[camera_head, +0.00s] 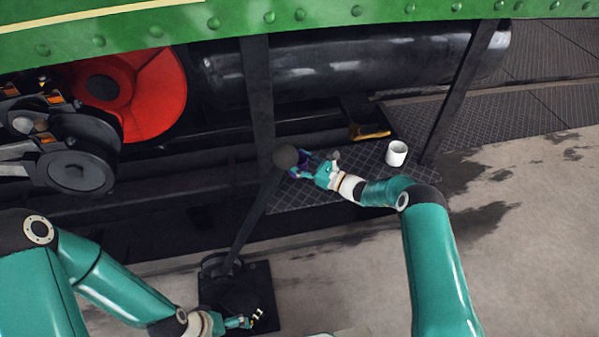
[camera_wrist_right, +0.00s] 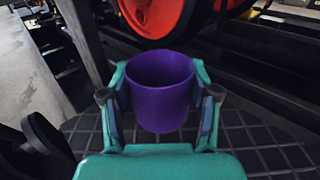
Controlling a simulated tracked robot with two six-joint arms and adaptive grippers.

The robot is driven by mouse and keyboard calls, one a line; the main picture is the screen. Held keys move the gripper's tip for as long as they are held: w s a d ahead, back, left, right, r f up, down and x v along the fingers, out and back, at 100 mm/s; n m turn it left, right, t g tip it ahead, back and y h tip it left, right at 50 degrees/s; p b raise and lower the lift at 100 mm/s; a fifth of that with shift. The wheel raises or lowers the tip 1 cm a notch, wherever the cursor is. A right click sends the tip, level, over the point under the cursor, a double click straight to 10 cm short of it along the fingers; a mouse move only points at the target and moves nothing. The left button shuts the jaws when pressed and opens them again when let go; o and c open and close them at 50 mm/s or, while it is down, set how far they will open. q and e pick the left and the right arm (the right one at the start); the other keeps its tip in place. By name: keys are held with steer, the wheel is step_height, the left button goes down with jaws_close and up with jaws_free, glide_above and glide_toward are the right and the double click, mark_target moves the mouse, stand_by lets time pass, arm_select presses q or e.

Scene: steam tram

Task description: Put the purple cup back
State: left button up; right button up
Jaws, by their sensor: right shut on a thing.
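The purple cup (camera_wrist_right: 161,105) is upright between the fingers of my right gripper (camera_wrist_right: 160,100) in the right wrist view, with its open mouth facing up. The right gripper is shut on it. In the head view my right gripper (camera_head: 308,168) is at the step plate, and the cup (camera_head: 297,171) is mostly hidden behind a dark round knob and the fingers. I cannot tell whether the cup's base touches the plate. My left gripper (camera_head: 256,318) is low at the front, over a dark square base, and looks open and empty.
A white cup (camera_head: 396,153) stands on the treaded step plate (camera_head: 365,165), right of my right gripper. A yellow-brown object (camera_head: 370,132) lies behind it. A dark lever (camera_head: 250,224) rises from a square base (camera_head: 262,275) close to the gripper. Dark struts flank the plate.

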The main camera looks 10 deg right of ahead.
mark_target(301, 170)
step_height(301, 170, down, 4)
steer(key=shift+f+b, duration=0.1)
steer(key=shift+b, duration=0.65)
steer(key=o, duration=1.2)
steer(key=shift+r, duration=0.2)
steer(key=shift+s+d, duration=0.2)
steer(key=p+v, duration=0.3)
steer(key=v, duration=0.7)
steer(key=shift+p, duration=0.4)
steer(key=shift+s+d, duration=0.45)
steer(key=shift+s, duration=0.05)
